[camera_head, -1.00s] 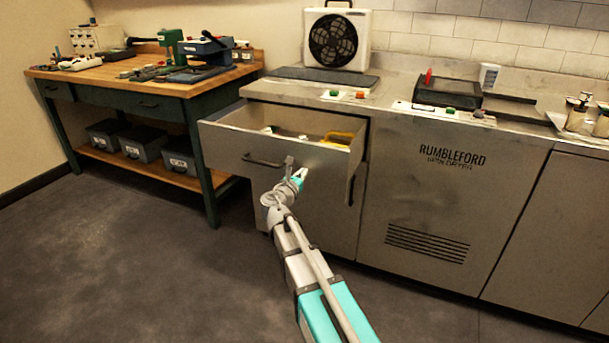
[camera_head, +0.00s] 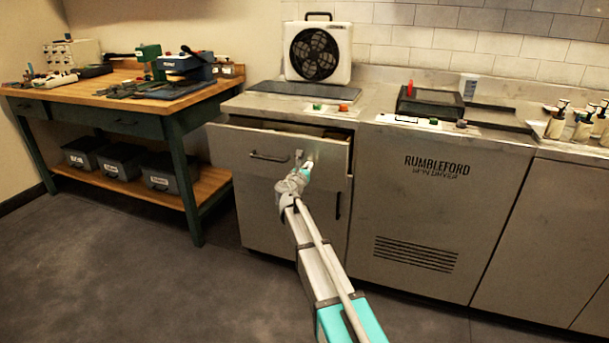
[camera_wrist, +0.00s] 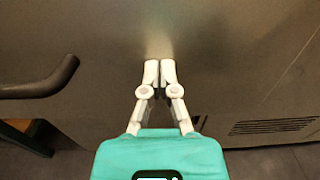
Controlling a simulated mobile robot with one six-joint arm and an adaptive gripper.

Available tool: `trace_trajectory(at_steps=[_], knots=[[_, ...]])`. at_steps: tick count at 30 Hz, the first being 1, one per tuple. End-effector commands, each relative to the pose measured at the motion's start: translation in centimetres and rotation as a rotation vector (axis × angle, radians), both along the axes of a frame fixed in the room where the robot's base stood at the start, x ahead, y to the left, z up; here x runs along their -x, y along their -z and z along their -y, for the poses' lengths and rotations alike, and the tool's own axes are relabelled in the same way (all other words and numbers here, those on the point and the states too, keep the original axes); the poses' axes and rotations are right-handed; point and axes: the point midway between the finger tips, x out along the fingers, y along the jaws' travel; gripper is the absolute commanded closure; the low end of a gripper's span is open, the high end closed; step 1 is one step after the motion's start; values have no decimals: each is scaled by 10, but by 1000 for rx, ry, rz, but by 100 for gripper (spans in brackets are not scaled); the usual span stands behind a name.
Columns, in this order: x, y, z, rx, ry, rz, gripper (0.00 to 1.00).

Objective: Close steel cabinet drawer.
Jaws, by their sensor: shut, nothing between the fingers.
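The steel cabinet drawer (camera_head: 232,147) is nearly closed, its front standing a little out from the cabinet, with a narrow dark gap along its top. Its black bar handle (camera_head: 268,157) is on the front, left of my gripper (camera_head: 303,162). In the wrist view, my gripper (camera_wrist: 160,72) is shut and empty, its fingertips at the drawer front (camera_wrist: 220,35), seemingly touching it. The handle (camera_wrist: 42,80) shows at the left there, apart from the fingers. The drawer's contents are hidden.
A spin dryer cabinet (camera_head: 425,215) stands to the right. The steel counter (camera_head: 385,108) above holds a fan (camera_head: 318,52) and a black tray device (camera_head: 430,104). A green workbench (camera_head: 172,125) stands at left. The floor (camera_head: 120,270) in front is clear.

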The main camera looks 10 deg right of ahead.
Motion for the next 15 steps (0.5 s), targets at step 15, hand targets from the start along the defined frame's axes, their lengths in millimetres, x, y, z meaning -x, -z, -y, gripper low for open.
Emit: trace_trajectory(at_steps=[15], knots=[[-89,0,31,0,-14,0,100]])
